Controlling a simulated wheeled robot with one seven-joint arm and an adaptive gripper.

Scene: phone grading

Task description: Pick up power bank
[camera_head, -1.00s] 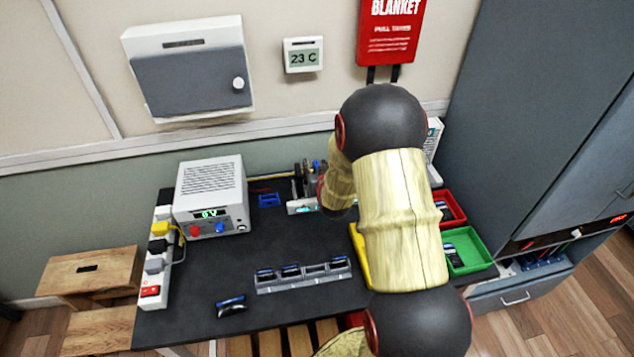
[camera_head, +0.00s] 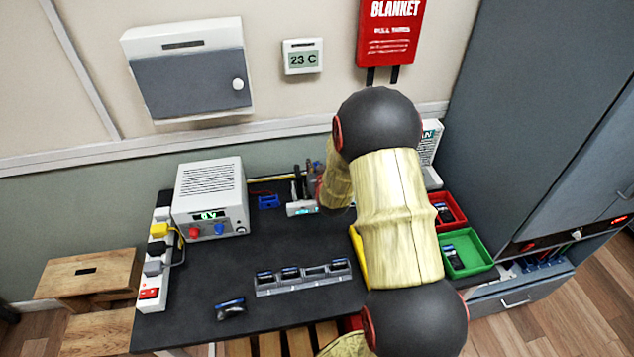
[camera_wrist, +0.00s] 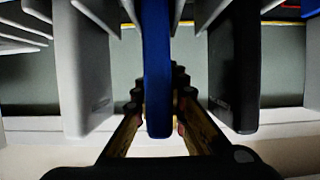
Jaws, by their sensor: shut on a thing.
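In the wrist view, a blue slab (camera_wrist: 157,60), which looks like the power bank, stands on edge in the middle of a row of slabs. My gripper (camera_wrist: 160,97) is shut on it, with one finger on each side. A pale grey slab (camera_wrist: 85,85) stands to its left and a black slab (camera_wrist: 234,75) to its right, both apart from the fingers. In the head view my arm covers most of the gripper and the spot where it works, at the back of the bench.
Thin pale dividers (camera_wrist: 205,12) flank the held slab closely. On the dark bench (camera_head: 200,275) stand a power supply (camera_head: 210,200), a grey cradle strip with phones (camera_head: 303,278) and a loose phone (camera_head: 230,308). Red (camera_head: 457,214) and green (camera_head: 482,255) trays are at the right.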

